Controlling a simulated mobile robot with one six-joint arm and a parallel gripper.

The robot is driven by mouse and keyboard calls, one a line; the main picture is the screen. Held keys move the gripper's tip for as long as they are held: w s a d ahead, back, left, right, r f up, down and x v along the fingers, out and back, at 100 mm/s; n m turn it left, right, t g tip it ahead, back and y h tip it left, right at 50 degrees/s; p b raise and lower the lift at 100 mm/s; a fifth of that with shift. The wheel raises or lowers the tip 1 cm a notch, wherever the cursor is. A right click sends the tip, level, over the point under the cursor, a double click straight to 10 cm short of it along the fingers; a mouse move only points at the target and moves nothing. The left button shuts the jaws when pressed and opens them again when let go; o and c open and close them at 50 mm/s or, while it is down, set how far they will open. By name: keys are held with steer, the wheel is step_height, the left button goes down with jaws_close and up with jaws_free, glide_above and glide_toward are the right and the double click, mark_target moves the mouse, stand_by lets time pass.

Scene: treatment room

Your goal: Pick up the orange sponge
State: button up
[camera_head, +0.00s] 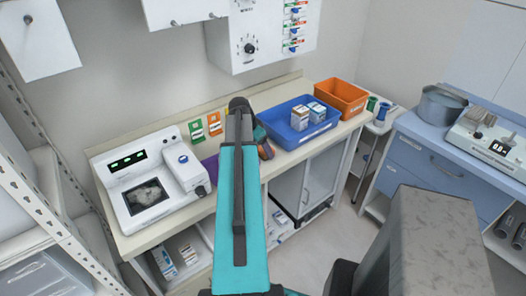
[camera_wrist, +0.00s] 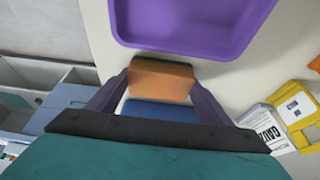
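The orange sponge (camera_wrist: 162,79) lies on the light counter in the wrist view, with a blue part or thing (camera_wrist: 160,110) right beside it on the near side. My gripper (camera_wrist: 160,82) has its two dark fingers apart, one on each side of the sponge, with little room at its sides. Whether the fingers touch it cannot be told. In the head view my arm covers most of this spot, and the gripper is hard to make out behind it.
A purple tray (camera_wrist: 190,25) lies just beyond the sponge. A gauze box (camera_wrist: 266,125) and a yellow item (camera_wrist: 298,110) stand at right. In the head view, a blue bin (camera_head: 290,139) and an orange bin (camera_head: 341,97) are right of my arm, a device (camera_head: 150,180) left.

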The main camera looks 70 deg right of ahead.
mark_target(261, 147)
steer(key=shift+r, duration=0.15)
stand_by(0.3)
steer(key=shift+r+b, duration=1)
steer(key=shift+r, duration=0.55)
steer(key=s+a+b, duration=0.1)
steer(key=a, duration=0.2)
steer(key=s+a+b, duration=0.1)
steer(key=s+a, duration=0.1)
steer(key=a, duration=0.1)
steer(key=s+a+r+b, duration=0.1)
steer(key=s+a, duration=0.1)
steer(key=a, duration=0.2)
steer(key=shift+s+a+f+b, duration=0.1)
steer(key=shift+s+f+b, duration=0.05)
steer(key=shift+b, duration=0.6)
steer(key=s+a+b, duration=0.1)
steer(key=a+b, duration=0.1)
steer(key=b, duration=0.3)
steer(key=b, duration=0.2)
steer(key=a+b, duration=0.1)
steer(key=b, duration=0.1)
steer(key=shift+s+r, duration=0.2)
steer(key=shift+s, duration=0.1)
steer(key=shift+s+a+b, duration=0.15)
steer(key=shift+a+b, duration=0.1)
steer(key=shift+b, duration=0.75)
